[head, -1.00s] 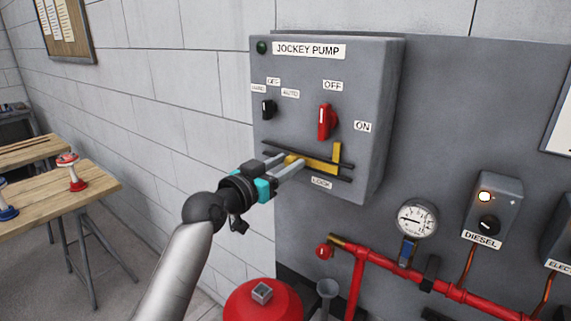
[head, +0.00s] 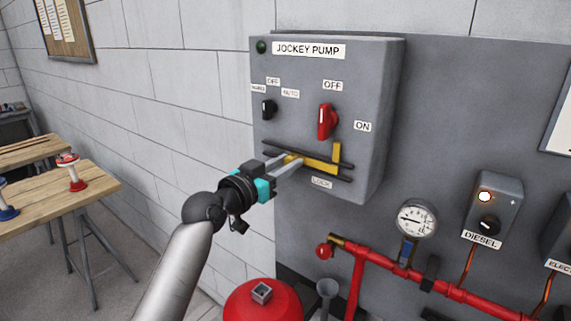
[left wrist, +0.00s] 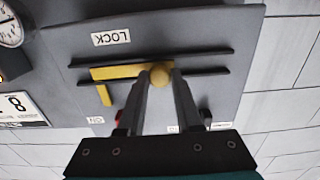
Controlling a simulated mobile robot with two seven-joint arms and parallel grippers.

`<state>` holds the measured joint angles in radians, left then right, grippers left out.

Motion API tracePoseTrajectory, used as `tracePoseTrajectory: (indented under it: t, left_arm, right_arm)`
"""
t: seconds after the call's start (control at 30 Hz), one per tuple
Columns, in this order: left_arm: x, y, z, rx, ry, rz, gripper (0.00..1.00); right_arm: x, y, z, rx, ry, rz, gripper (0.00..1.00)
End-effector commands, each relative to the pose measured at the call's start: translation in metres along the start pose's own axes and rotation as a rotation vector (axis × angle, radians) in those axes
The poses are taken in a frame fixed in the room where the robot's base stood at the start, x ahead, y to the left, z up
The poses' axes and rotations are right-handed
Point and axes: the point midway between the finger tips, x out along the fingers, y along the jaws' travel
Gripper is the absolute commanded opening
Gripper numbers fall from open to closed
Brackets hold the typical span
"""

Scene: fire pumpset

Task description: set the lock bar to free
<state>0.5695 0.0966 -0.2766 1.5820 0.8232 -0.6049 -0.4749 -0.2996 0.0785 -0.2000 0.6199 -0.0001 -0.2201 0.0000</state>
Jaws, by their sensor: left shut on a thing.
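The yellow lock bar (head: 322,164) lies between two dark rails on the front of the grey jockey pump box (head: 375,110), above the LOCK label (head: 321,183). Its upturned right end stands below the red switch handle (head: 325,122). My left gripper (head: 294,163) is shut on the round knob at the bar's left end. In the left wrist view the knob (left wrist: 160,74) shows between the two fingertips, and the bar (left wrist: 120,73) runs left from it, upside down. My right gripper is not in view.
A black selector knob (head: 268,109) sits left of the red handle. Below the box are red pipes (head: 395,270), a gauge (head: 417,219) and a red tank (head: 262,302). A wooden table (head: 95,190) stands at the left.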

Motion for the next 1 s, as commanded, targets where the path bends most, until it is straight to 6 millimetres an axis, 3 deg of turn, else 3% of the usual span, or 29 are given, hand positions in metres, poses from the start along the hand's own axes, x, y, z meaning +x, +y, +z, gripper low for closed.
tracePoseTrajectory:
  t: [0.53,1.0]
  left_arm:
    - [0.0,-0.002,0.001,0.001,-0.001,0.0,0.0]
    - [0.0,-0.043,0.003,0.002,-0.003,-0.001,0.0]
  right_arm:
    - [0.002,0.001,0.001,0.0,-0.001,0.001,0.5]
    - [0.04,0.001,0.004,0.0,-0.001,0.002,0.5]
